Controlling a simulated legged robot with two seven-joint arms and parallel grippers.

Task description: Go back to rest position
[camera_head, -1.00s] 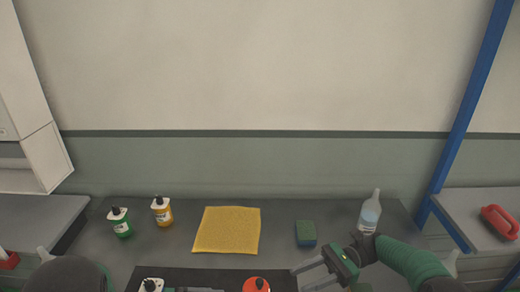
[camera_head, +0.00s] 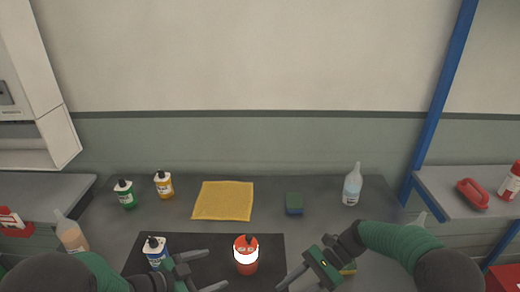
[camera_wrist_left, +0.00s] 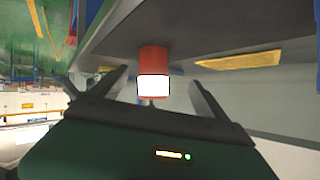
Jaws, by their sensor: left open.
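My left gripper (camera_head: 215,268) comes in from the lower left over the dark mat (camera_head: 190,242). Its fingers are spread and empty. In the left wrist view its two fingers (camera_wrist_left: 150,75) stand apart, with the red bottle (camera_wrist_left: 153,62) beyond the gap. In the head view the red bottle (camera_head: 246,262), with a white label, stands on the mat between my two grippers. My right gripper (camera_head: 284,272) comes in from the lower right, with its fingers apart and nothing seen between them.
A blue-labelled bottle (camera_head: 155,248) stands close to my left gripper. A yellow cloth (camera_head: 223,201), a sponge (camera_head: 294,204), a green bottle (camera_head: 125,194), an orange bottle (camera_head: 163,184) and a clear bottle (camera_head: 352,184) are farther back. A red object (camera_head: 473,193) lies on the right-hand table.

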